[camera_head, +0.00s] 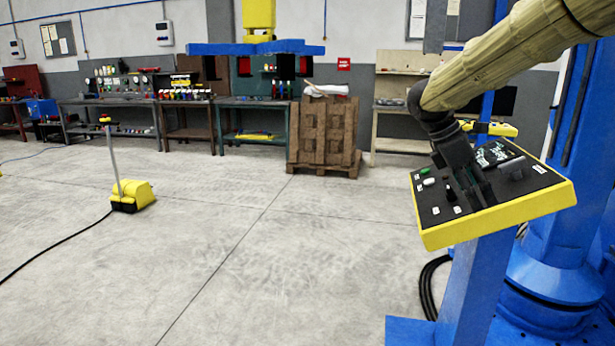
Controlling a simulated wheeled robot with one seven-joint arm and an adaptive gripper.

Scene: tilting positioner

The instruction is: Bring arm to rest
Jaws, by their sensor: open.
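My arm comes in from the top right in a tan sleeve. My gripper (467,200) is black and points down over the control panel (500,223), a tilted black plate with a yellow rim. The gripper's fingers are apart, with nothing seen between them, close above the middle of the panel. I cannot tell whether they touch it. A green button (425,170), a white button (429,182) and a black switch (452,196) show left of the fingers. A grey knob or block (513,170) is to their right. The gripper hides part of the panel.
The panel stands on a blue post (476,285) beside a large blue machine column (570,240). A yellow foot pedal (132,197) with an upright rod is on the floor at left. Wooden pallets (325,135) and workbenches line the back wall. The middle floor is clear.

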